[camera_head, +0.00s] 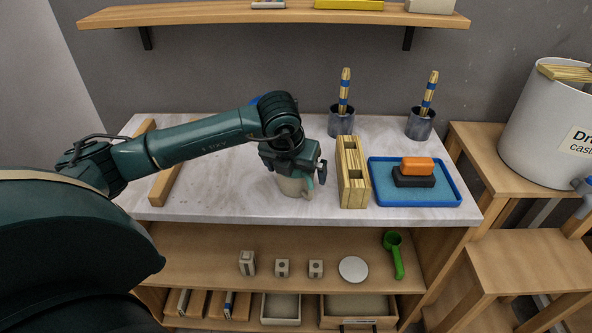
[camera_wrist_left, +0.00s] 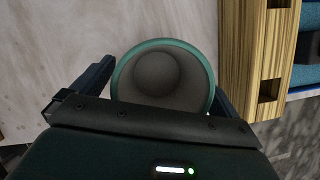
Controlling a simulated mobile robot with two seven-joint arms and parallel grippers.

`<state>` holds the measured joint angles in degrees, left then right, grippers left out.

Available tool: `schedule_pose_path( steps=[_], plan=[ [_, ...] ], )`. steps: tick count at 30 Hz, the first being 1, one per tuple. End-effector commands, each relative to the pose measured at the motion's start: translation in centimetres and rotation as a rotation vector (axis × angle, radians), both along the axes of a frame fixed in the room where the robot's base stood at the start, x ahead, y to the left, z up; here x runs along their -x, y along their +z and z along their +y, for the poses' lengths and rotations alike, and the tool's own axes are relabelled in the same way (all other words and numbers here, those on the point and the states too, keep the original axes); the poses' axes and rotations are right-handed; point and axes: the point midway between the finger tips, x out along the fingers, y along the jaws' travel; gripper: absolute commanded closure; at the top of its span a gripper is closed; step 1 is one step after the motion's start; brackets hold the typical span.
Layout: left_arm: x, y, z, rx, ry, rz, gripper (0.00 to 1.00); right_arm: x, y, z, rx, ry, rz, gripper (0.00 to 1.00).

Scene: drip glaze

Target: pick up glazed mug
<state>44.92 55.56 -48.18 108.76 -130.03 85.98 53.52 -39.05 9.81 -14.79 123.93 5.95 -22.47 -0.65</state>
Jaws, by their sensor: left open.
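The glazed mug (camera_head: 293,186) stands on the marbled worktop, pale below, with a teal part near its top right. My left gripper (camera_head: 296,174) is right over it and hides most of its upper part. In the left wrist view I look down into the mug (camera_wrist_left: 162,78), which has a teal rim and a grey, empty-looking inside. My open left gripper (camera_wrist_left: 160,92) has one finger on each side of the mug. I cannot tell whether the fingers touch it. My right gripper is not in view.
A wooden block with square holes (camera_head: 352,172) stands close to the right of the mug. Beyond it is a blue tray (camera_head: 452,200) with an orange and black block. Two metal cups (camera_head: 341,124) with striped sticks stand behind. A wooden strip (camera_head: 165,185) lies left.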

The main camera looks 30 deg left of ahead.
Motion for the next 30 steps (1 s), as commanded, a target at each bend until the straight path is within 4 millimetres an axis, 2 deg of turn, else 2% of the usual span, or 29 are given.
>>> schedule_pose_path(
  steps=[4, 24, 30],
  plan=[
    [0.0, 0.01, -0.01, 0.0, 0.0, 0.0, 0.02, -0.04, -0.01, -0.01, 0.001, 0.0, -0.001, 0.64],
    [0.01, 0.07, -0.01, 0.0, 0.0, -0.001, 0.57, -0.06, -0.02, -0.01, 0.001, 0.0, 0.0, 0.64],
    [-0.04, 0.18, -0.01, 0.001, 0.001, -0.003, 0.58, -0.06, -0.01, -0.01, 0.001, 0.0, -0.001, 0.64]
  ],
)
